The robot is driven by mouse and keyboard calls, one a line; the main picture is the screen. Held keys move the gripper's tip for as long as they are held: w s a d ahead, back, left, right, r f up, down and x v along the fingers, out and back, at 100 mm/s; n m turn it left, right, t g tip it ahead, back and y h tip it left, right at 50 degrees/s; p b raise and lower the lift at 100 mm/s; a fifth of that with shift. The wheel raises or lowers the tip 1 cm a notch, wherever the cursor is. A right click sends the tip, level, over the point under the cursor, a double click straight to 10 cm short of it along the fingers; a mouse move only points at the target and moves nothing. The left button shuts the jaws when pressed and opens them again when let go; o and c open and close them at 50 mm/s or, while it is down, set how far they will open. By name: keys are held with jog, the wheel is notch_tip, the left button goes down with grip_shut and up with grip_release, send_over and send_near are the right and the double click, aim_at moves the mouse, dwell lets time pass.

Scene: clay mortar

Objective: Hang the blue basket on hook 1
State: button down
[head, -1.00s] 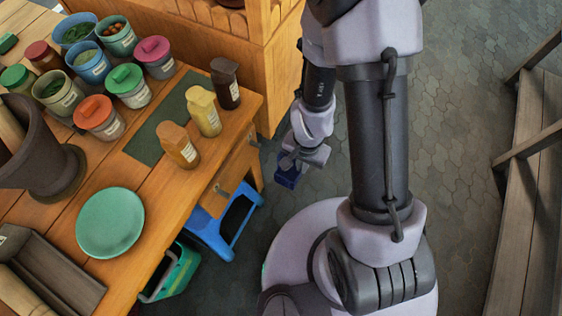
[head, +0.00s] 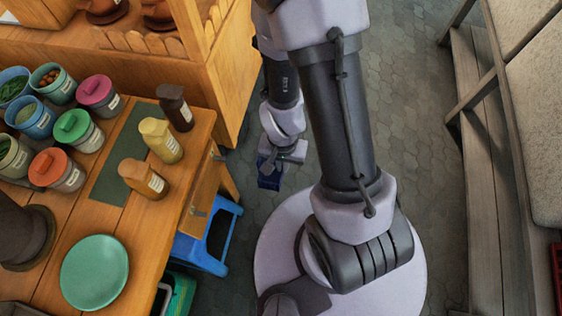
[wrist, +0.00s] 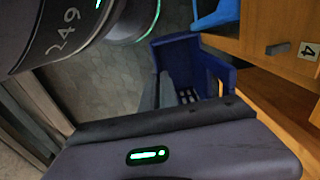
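The blue basket (head: 268,180) hangs at the end of my arm, low over the floor, right of the table. It also shows in the wrist view (wrist: 205,62), an open box with a slotted bottom. My gripper (head: 275,161) is at the basket and appears shut on its near side; the fingertips are mostly hidden. Hook 1 cannot be made out in either view. In the wrist view a plate marked 4 (wrist: 308,50) is on the wooden furniture at right, beside a dark fitting (wrist: 278,48).
The wooden table (head: 140,215) with jars, bottles and a green plate (head: 94,272) is at left. A blue stool (head: 208,240) and green bin (head: 180,293) stand beneath its edge. A bench (head: 475,170) is at right.

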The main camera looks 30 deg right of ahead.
jog(key=shift+s+d+r+p, duration=0.25)
jog(key=shift+d+p, duration=0.35)
jog(key=shift+p, duration=1.15)
jog(key=s+p, duration=0.1)
jog(key=p, duration=0.2)
jog(key=shift+d, duration=0.15)
